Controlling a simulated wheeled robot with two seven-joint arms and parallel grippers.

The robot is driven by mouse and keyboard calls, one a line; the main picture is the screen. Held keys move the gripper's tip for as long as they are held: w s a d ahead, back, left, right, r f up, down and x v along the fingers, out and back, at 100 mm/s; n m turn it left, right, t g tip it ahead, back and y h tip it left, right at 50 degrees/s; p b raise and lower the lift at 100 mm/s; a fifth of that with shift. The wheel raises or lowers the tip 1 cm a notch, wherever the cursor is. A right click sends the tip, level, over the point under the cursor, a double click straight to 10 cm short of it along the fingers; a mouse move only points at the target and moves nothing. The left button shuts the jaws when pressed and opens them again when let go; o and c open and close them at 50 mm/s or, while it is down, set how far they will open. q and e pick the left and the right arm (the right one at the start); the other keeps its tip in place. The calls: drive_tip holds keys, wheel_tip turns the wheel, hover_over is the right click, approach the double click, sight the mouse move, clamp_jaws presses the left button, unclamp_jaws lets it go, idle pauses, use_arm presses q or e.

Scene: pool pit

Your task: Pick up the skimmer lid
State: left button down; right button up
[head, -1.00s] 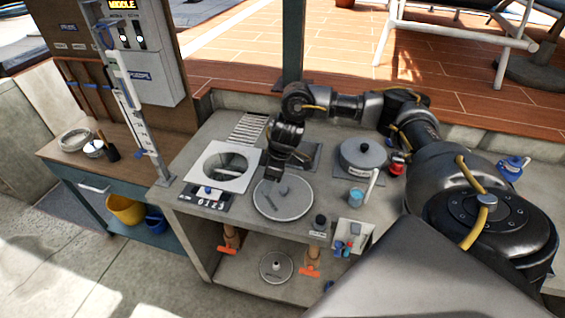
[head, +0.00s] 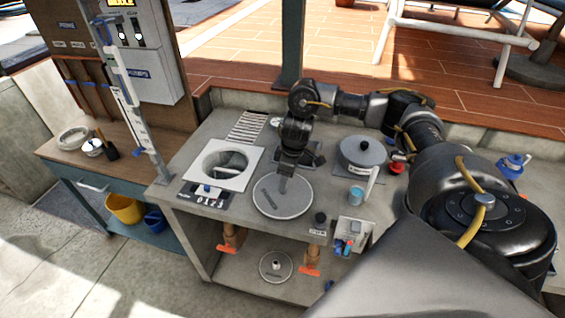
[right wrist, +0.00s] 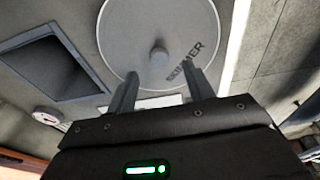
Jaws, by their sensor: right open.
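The skimmer lid (head: 265,208) is a round grey disc lying flat on the stone counter. In the right wrist view the lid (right wrist: 135,35) carries the word SKIMMER and a small round knob (right wrist: 159,57) near its middle. My right gripper (head: 285,184) points down over the lid, and its fingers cover the knob in the head view. In the right wrist view the right gripper (right wrist: 164,80) is open, with its fingers apart and the knob seen in the gap just beyond the tips. Contact cannot be told. My left gripper is not in view.
Left of the lid is a round opening in a white square frame (head: 198,179). A grey lidded pot (head: 362,160), a blue cup (head: 356,195) and a small tray (head: 355,228) stand to the right. Another disc (head: 276,267) lies on the lower shelf.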

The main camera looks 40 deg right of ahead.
sight(274, 202)
drive_tip(key=shift+w+a+f+p, duration=0.1)
drive_tip(key=shift+w+f+p, duration=0.1)
drive_tip(key=shift+f, duration=1.1)
drive_tip(key=shift+w+a+f+p, duration=0.1)
drive_tip(key=shift+f+p, duration=0.1)
drive_tip(key=shift+f, duration=1.05)
clamp_jaws()
